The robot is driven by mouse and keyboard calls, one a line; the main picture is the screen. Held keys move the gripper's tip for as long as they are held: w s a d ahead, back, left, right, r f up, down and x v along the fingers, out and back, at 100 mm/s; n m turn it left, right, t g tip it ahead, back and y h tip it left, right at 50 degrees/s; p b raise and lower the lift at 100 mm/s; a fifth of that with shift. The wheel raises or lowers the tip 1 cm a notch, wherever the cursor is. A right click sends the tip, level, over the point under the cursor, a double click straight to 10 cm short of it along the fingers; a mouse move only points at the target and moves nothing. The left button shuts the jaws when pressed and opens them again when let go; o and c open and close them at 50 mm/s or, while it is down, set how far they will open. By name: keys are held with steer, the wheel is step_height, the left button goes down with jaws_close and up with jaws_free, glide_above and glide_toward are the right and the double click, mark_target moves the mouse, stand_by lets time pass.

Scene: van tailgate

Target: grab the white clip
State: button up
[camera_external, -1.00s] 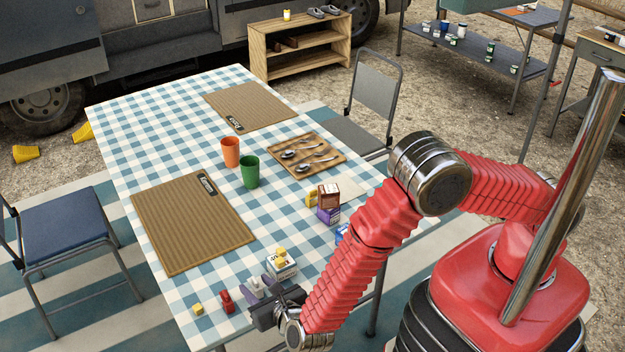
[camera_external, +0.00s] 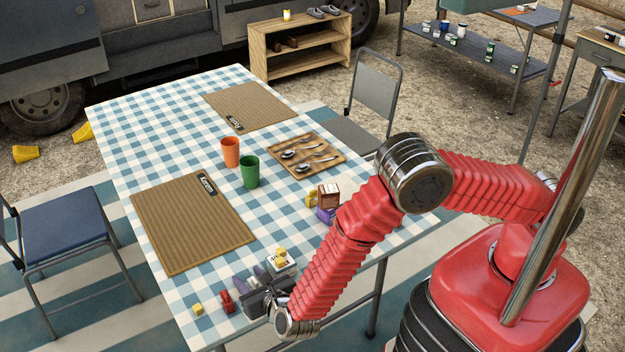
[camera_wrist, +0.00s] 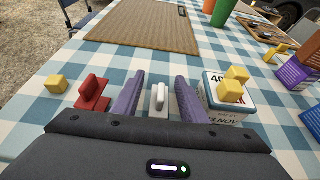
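The white clip (camera_wrist: 158,98) stands on the checked tablecloth in the wrist view, between the two purple fingers of my gripper (camera_wrist: 156,95). A gap shows on each side of the clip, so the fingers are around it but do not appear to touch it. My gripper is open. In the external view my gripper (camera_external: 258,285) is low over the near edge of the table and largely hides the clip.
A red clip (camera_wrist: 92,93) and a yellow block (camera_wrist: 57,85) are left of my gripper. A white-and-blue box (camera_wrist: 226,108) with a yellow piece (camera_wrist: 233,85) on top stands close to the right finger. A woven placemat (camera_wrist: 147,27) lies beyond.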

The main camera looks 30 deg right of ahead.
stand_by(0.4)
jaws_close()
